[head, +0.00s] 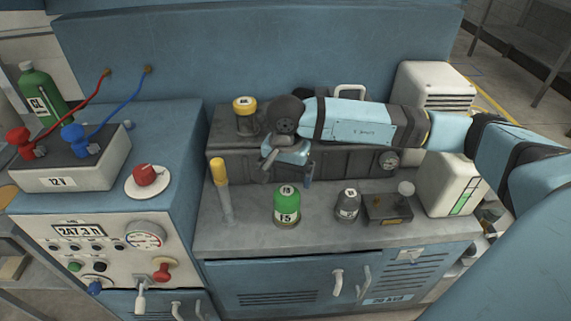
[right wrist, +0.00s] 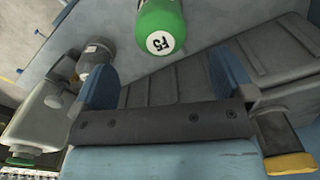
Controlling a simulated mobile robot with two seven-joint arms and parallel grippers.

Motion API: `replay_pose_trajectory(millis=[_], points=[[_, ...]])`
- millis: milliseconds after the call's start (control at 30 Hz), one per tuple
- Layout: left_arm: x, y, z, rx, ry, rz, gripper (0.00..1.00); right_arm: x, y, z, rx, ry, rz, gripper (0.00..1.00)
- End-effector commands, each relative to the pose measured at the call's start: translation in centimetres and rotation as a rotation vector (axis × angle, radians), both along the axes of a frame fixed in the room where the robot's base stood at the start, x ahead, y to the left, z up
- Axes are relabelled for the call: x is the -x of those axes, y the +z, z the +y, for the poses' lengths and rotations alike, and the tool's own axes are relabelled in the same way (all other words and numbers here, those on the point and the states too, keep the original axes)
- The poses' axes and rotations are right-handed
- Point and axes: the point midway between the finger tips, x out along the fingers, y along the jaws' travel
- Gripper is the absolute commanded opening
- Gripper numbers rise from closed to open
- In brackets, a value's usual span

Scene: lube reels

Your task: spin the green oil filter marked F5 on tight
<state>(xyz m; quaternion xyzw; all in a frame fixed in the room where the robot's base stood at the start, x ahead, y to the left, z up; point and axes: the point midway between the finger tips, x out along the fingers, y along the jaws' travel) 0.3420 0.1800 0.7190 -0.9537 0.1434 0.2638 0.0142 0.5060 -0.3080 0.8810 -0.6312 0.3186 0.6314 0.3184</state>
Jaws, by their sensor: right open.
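The green oil filter marked F5 (head: 287,206) stands upright on the grey bench top, in front of the dark ribbed engine block. In the right wrist view the filter (right wrist: 161,26) shows at the top, its white F5 label facing the camera, beyond the fingers. My right gripper (head: 288,176) is above and just behind the filter, its fingers pointing down. In the right wrist view the right gripper (right wrist: 165,85) has its two blue fingers wide apart with nothing between them. The filter is outside the jaws. My left gripper is not in view.
A dark grey filter (head: 347,204) and a small dark box (head: 388,208) stand right of the green filter. A yellow-capped tube (head: 221,190) stands left. The engine block (head: 235,160) is behind, with a yellow-capped filler (head: 245,115). A battery (head: 70,160) and gauge panel are left.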

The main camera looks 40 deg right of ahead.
Motion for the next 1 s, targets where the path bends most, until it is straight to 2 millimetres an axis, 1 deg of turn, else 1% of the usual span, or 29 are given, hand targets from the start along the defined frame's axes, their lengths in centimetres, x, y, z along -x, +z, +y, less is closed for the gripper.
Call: replay_pose_trajectory(millis=[33,200,400,600,900,933,967,1000], points=[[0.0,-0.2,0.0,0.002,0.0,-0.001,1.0,0.1,-1.3,0.0,0.001,0.0,0.004,1.0],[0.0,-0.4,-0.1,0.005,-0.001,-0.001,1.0,0.1,-4.7,0.0,0.0,-0.001,0.003,1.0],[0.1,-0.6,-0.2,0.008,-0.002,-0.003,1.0,0.0,-7.8,0.0,0.0,-0.002,0.002,1.0],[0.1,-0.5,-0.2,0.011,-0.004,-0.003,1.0,0.0,-9.2,0.0,0.0,-0.001,0.0,1.0],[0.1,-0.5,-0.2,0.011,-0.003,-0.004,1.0,0.0,-9.5,0.0,0.0,-0.001,0.0,1.0],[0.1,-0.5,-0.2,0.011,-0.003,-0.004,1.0,0.0,-9.4,0.0,0.0,-0.001,0.0,0.98],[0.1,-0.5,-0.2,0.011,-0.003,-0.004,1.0,0.0,-9.4,0.0,0.0,-0.001,0.0,0.91],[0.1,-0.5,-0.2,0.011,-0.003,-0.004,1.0,0.0,-9.4,0.0,0.0,-0.001,0.0,0.82]])
